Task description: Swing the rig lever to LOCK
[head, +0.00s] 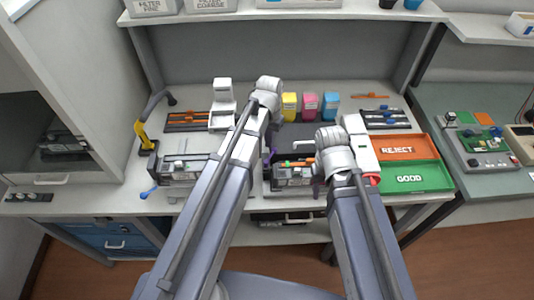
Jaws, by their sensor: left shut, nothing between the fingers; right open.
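A grey metal rig (185,168) stands on the bench at the left. A lever with a blue knob (146,194) sticks out at its lower left, near the bench's front edge; its LOCK marking is too small to read. A black and grey cartridge-like unit (291,176) sits at the bench's front middle. My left gripper (272,122) is shut and empty over the middle of the bench, well right of the knob and mostly hidden by its wrist. My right gripper (319,178) is open beside the cartridge-like unit, partly hidden by its own arm.
A yellow and black handled tool (145,138) stands left of the rig. Yellow, pink and blue bottles (310,104) stand at the back. An orange REJECT tray (398,148) and green GOOD tray (415,178) lie at the right. My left arm crosses the rig's right side.

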